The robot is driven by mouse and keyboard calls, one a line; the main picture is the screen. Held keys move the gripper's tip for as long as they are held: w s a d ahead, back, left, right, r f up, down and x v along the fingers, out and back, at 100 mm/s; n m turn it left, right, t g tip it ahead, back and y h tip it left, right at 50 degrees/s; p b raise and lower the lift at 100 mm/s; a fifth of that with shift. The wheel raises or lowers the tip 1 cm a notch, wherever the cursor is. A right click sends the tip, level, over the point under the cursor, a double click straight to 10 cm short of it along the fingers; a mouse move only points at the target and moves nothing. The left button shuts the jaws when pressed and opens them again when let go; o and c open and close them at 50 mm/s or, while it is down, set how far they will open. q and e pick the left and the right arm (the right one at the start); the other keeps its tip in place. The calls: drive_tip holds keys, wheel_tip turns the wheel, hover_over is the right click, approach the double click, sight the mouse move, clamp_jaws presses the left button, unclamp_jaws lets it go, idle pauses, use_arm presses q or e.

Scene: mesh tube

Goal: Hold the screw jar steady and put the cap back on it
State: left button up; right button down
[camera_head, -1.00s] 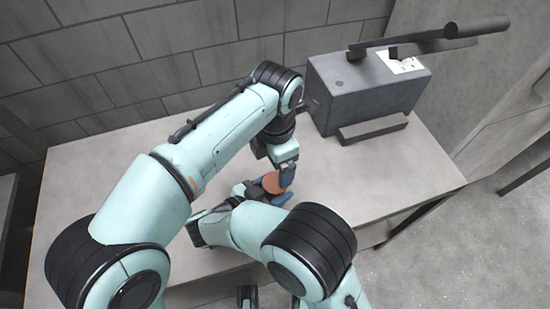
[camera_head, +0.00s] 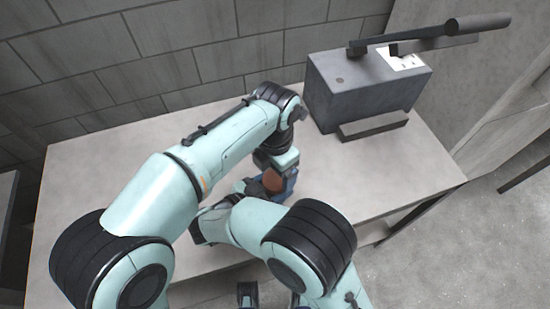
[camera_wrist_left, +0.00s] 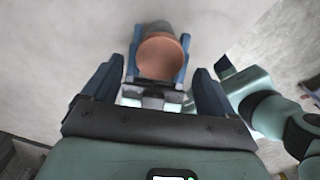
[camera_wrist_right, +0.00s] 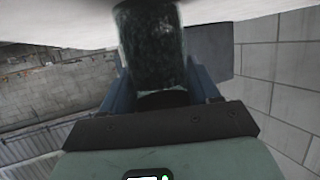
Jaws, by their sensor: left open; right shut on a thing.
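The screw jar shows in the right wrist view as a dark green, speckled cylinder (camera_wrist_right: 152,45). My right gripper (camera_wrist_right: 160,88) is shut on it, one blue finger on each side. A round, reddish-brown cap (camera_wrist_left: 162,55) shows at the jar in the left wrist view, and in the head view (camera_head: 272,180). Whether it is seated on the thread I cannot tell. My left gripper (camera_wrist_left: 158,78) is open and empty, its fingers apart on either side below the cap in its picture. In the head view my left gripper (camera_head: 278,176) is close over the jar and partly hides it.
A grey box-like machine (camera_head: 365,90) with a long dark lever stands at the back right. A grey block wall (camera_head: 180,60) runs behind the table.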

sight(275, 180)
use_arm(q)
drive_tip(key=shift+f, duration=1.65)
drive_tip(key=c, duration=1.1)
drive_tip(key=o, duration=1.2)
drive_tip(key=shift+c, duration=0.2)
drive_tip(key=shift+r, duration=2.3)
drive_tip(key=shift+c, duration=0.3)
